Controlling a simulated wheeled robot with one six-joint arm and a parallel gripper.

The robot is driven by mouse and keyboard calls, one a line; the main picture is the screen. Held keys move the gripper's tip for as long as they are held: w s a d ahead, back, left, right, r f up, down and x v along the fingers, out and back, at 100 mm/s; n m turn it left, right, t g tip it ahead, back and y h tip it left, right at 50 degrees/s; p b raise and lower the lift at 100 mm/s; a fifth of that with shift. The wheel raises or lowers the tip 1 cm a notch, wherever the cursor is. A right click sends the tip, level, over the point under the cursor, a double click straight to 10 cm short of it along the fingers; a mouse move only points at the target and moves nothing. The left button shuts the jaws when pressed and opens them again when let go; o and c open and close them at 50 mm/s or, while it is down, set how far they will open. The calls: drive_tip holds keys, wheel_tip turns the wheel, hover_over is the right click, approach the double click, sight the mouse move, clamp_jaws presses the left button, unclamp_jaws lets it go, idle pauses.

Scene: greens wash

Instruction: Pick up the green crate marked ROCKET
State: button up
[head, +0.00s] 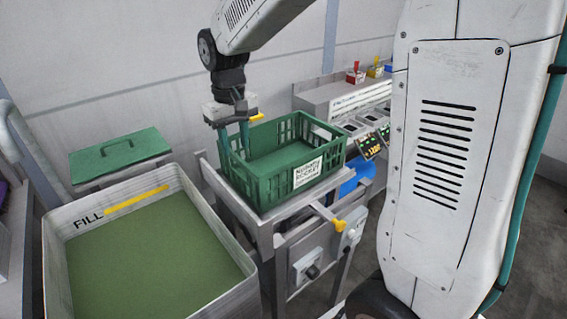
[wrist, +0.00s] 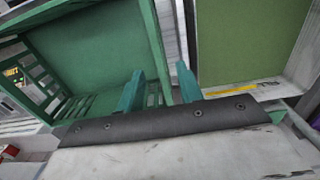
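The green crate (head: 263,167) with slatted sides and a white label (head: 308,172) stands on a small metal stand in the head view. The label's last line seems to read ROCKET. The crate looks empty. My gripper (head: 233,137) is at the crate's left end, pointing down. In the wrist view its two teal fingers (wrist: 160,85) are apart, with the crate's end wall (wrist: 152,45) reaching down between them. I cannot tell whether either finger touches the wall.
A metal tank (head: 250,268) marked FILL holds green liquid or a green surface to the left of the stand. A green lid with a handle (head: 115,150) lies behind it. A counter with lit displays (head: 375,146) stands at the right. A yellow-tipped lever (head: 339,223) sticks out below the crate.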

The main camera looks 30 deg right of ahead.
sight(237, 156)
wheel_tip(237, 156, down, 5)
drive_tip(key=shift+s+f, duration=0.1)
drive_tip(key=shift+f, duration=0.05)
clamp_jaws()
idle(0.4)
